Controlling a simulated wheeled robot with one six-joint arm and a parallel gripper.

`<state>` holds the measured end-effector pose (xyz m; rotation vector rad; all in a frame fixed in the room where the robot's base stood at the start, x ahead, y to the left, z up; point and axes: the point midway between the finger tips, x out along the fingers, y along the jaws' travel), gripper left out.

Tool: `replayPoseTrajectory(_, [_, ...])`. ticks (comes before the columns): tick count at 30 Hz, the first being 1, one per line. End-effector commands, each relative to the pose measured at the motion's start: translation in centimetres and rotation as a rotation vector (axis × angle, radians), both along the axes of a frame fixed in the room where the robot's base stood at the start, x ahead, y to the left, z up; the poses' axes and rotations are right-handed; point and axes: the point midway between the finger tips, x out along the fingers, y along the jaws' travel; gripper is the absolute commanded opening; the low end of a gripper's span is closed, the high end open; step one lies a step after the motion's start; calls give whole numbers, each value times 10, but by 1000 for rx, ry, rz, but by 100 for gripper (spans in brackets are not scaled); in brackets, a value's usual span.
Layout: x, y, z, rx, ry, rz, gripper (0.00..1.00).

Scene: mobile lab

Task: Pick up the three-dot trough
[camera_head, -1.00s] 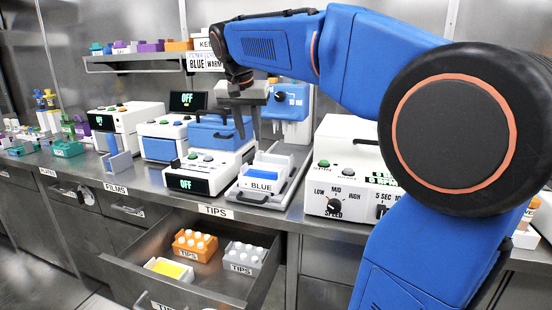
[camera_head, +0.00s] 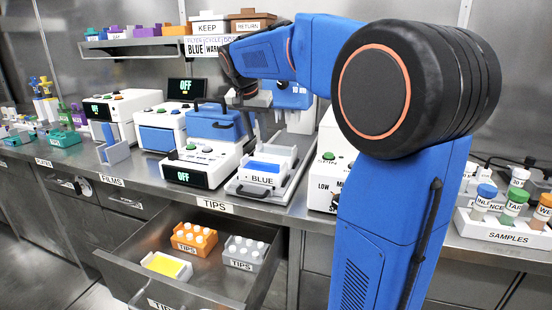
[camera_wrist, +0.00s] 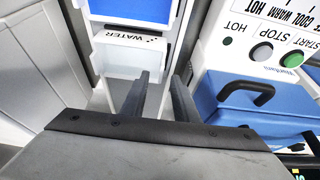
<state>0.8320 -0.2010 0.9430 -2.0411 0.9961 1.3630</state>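A white trough with blue contents, labelled BLUE (camera_head: 262,179), sits in a grey tray (camera_head: 293,182) on the counter. Another white trough with yellow contents (camera_head: 184,271) lies in the open drawer. My gripper (camera_head: 262,122) hangs above and behind the BLUE trough, partly hidden by the arm. In the wrist view my gripper (camera_wrist: 162,88) has its two fingers apart with nothing between them.
The blue-lidded white device (camera_head: 212,158) stands left of the BLUE trough. The open drawer (camera_head: 215,288) sticks out below, holding orange (camera_head: 194,249) and grey (camera_head: 242,264) tip racks. A SAMPLES rack (camera_head: 500,232) stands at right. A shelf (camera_head: 130,43) hangs at the back.

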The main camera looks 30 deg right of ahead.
Motion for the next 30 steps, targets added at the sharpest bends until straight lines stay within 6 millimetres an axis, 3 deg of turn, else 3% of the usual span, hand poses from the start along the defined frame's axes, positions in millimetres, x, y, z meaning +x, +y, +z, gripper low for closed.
replayPoseTrajectory(8, [4, -5, -18, 0, 1, 0, 27])
replayPoseTrajectory(18, [14, -15, -57, 0, 2, -1, 27])
replayPoseTrajectory(28, [16, -17, -64, 0, 0, 0, 27])
replayPoseTrajectory(29, [16, -17, -64, 0, 0, 0, 25])
replayPoseTrajectory(30, [16, -17, -64, 0, 0, 0, 15])
